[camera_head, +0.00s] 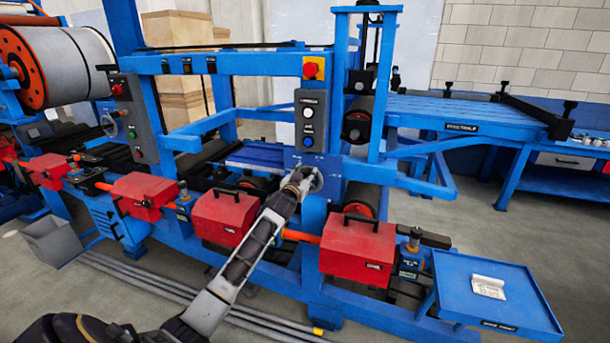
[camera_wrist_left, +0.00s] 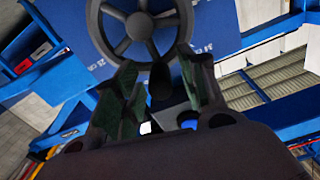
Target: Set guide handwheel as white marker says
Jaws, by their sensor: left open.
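The guide handwheel (camera_wrist_left: 139,27) is a dark spoked wheel on a blue plate, at the top of the left wrist view. In the head view the handwheel (camera_head: 316,181) is mostly hidden behind my left gripper (camera_head: 297,183). In the left wrist view my left gripper (camera_wrist_left: 158,88) is open, its two fingers apart just below the wheel rim. A dark knob or handle (camera_wrist_left: 160,80) shows between the fingers; I cannot tell whether they touch it. White lettering (camera_wrist_left: 88,65) is on the blue plate, too small to read. My right gripper is not in view.
A grey button panel (camera_head: 310,119) stands above the handwheel, with a red stop button (camera_head: 311,69) higher up. Red boxes (camera_head: 356,249) line the machine's front rail.

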